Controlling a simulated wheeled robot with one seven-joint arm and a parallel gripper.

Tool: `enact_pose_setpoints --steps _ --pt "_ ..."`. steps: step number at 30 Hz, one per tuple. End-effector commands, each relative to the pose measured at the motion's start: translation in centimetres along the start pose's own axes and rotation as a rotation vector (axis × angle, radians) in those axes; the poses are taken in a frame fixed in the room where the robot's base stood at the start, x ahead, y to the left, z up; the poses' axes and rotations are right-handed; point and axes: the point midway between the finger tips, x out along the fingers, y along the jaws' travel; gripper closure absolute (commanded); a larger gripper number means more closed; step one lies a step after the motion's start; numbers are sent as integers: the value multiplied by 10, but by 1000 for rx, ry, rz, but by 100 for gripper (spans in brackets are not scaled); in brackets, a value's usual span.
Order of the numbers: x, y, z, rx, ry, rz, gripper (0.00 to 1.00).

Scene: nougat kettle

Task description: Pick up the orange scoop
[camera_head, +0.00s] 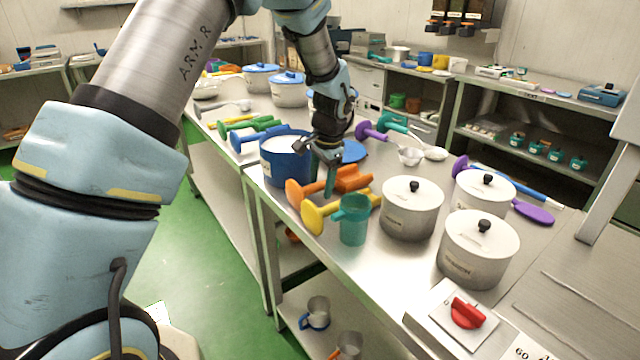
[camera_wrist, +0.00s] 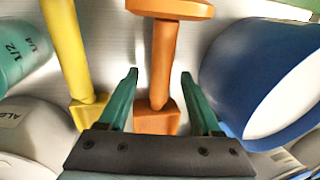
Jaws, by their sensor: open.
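The orange scoop (camera_head: 329,185) lies on the steel table between the blue pot and a yellow scoop in the head view. In the wrist view the orange scoop (camera_wrist: 164,60) runs down the middle, with its handle between the two fingers. My gripper (camera_head: 331,172) is over the orange scoop in the head view. In the wrist view my gripper (camera_wrist: 158,85) has its green fingers spread on either side of the orange scoop, with gaps on both sides. How far the fingertips are above the table is hard to tell.
The blue pot (camera_head: 283,162) stands close on one side. The yellow scoop (camera_head: 335,212) and a teal measuring jug (camera_head: 354,222) are close on the other. Lidded grey pots (camera_head: 411,208) stand to the right. A red knob (camera_head: 466,313) is at the front.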

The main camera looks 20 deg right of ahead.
Motion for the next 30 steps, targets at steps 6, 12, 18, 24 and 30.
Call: enact_pose_setpoints --steps 6,12,18,24,30 --pt "14 -1 0 -2 1 -1 34" --pt "15 -1 0 -2 1 -1 38" --pt "15 -1 0 -2 1 -1 60" --pt "14 -1 0 -2 1 -1 83" --pt "14 -1 0 -2 1 -1 100"
